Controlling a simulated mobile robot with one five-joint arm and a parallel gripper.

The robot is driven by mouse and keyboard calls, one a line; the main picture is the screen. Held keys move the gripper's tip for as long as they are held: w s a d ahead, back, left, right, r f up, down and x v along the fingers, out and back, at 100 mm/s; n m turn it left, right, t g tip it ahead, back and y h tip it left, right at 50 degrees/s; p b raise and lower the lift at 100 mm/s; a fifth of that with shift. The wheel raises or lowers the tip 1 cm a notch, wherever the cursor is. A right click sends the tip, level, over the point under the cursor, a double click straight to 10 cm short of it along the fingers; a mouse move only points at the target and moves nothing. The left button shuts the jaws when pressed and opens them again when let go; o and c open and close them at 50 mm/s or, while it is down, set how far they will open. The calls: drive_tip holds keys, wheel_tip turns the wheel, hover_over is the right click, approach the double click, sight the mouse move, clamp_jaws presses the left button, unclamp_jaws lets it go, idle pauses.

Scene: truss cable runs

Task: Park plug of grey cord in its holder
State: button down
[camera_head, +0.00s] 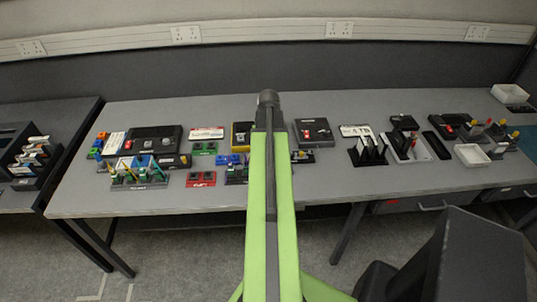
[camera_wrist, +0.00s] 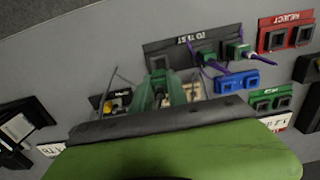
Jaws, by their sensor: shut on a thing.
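In the wrist view my gripper (camera_wrist: 160,82) points down over the bench, shut on a green plug (camera_wrist: 165,92) beside the black tray marked TO TEST. A thin dark grey cord (camera_wrist: 122,78) appears to run near the plug; where they join is unclear. The black tray (camera_wrist: 164,54) holds two other green plugs (camera_wrist: 205,54) with purple cords. In the head view my green arm hides the gripper and the held plug, and the tray (camera_head: 235,181) shows only partly to its left. I cannot tell which spot is the grey cord's holder.
A red REJECT block (camera_wrist: 288,45), a blue block (camera_wrist: 237,81) and a green block (camera_wrist: 270,101) lie close beside the tray. A small black block with a yellow part (camera_wrist: 118,103) lies on the other side. Another crowded tray (camera_head: 138,185) stands left. Bare bench shows at mid-right.

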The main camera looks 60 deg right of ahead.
drive_tip(key=shift+f+b, duration=2.1)
drive_tip(key=shift+f, duration=0.35)
drive_tip(key=shift+f+b, duration=0.8)
idle(0.4)
drive_tip(key=c, duration=1.2)
unclamp_jaws()
drive_tip(key=shift+r, duration=0.1)
drive_tip(key=shift+r+p, duration=2.4)
drive_tip(key=shift+p, duration=0.1)
drive_tip(key=shift+r, duration=0.1)
